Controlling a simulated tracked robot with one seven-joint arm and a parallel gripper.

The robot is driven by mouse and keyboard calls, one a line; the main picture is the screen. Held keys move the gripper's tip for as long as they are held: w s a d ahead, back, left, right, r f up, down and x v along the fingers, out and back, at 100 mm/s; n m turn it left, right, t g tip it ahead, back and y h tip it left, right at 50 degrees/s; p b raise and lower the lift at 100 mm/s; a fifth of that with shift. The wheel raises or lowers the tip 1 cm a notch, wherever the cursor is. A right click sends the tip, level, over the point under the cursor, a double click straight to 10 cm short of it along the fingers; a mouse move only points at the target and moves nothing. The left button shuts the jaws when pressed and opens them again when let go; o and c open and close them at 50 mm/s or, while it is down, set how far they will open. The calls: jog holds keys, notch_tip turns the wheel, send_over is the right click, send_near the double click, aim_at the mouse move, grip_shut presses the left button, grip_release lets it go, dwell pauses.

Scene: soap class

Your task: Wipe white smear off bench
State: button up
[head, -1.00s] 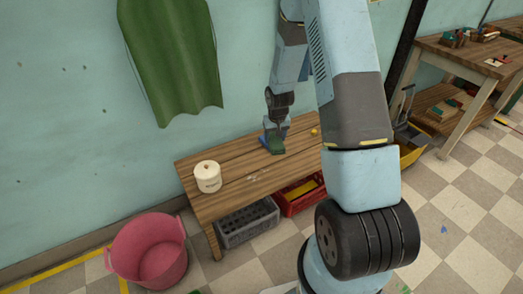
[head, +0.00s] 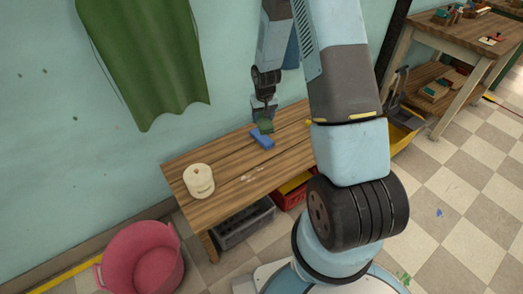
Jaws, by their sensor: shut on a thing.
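The white smear (head: 253,176) shows as pale streaks on the wooden bench (head: 225,203), toward its front edge. My gripper (head: 264,117) is over the back part of the bench, behind the smear and away from it. It is shut on a small green thing (head: 266,127), perhaps a cloth or pad, which looks held above the bench top. A blue block (head: 262,140) lies on the bench just below and in front of the green thing in the picture. The fingertips are small and partly hidden.
A cream round roll or tub (head: 199,181) stands at the bench's left end. A small yellow thing (head: 308,122) lies near my arm. A grey crate (head: 244,222) and a red crate (head: 291,195) sit underneath. A pink tub (head: 142,262) is on the floor at left.

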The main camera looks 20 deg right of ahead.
jog(key=shift+a, duration=0.35)
